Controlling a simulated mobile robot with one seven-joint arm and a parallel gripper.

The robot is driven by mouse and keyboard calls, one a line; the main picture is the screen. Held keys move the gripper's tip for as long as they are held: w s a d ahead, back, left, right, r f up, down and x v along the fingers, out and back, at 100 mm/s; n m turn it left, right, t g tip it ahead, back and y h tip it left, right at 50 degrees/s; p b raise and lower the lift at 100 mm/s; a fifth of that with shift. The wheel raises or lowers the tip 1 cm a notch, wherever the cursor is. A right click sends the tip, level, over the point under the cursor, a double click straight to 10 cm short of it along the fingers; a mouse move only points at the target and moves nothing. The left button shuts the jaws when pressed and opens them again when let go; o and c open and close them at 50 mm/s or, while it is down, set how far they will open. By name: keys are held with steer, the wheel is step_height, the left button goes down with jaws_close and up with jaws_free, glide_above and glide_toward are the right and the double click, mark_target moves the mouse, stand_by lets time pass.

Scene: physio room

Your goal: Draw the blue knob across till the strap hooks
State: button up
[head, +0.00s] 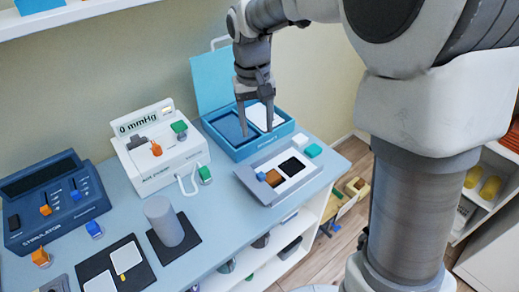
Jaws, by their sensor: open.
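My gripper (256,130) points down over the open blue case (236,154) at the back right of the table, its two fingers apart. Nothing shows between them. Whether the fingertips touch the case's contents is unclear. A small blue knob (75,193) shows on the front of the dark blue stimulator at the left. A separate blue block with a pale base (94,229) stands on the table in front of it. Which of these is the task's knob I cannot tell. I cannot make out a strap or its hook for certain.
A white pressure unit (160,148) reading 0 mmHg stands behind. A grey cylinder (163,218) stands on a dark mat. A grey tray (247,178) with coloured blocks lies in front of the case. Electrode pads lie front left. Shelves are below and right.

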mark_target(261, 174)
steer(key=f, duration=0.5)
steer(key=f+b, duration=0.1)
steer(key=f, duration=1)
steer(key=shift+d+f, duration=0.35)
steer(key=shift+d, duration=0.05)
jaws_close()
stand_by(0.5)
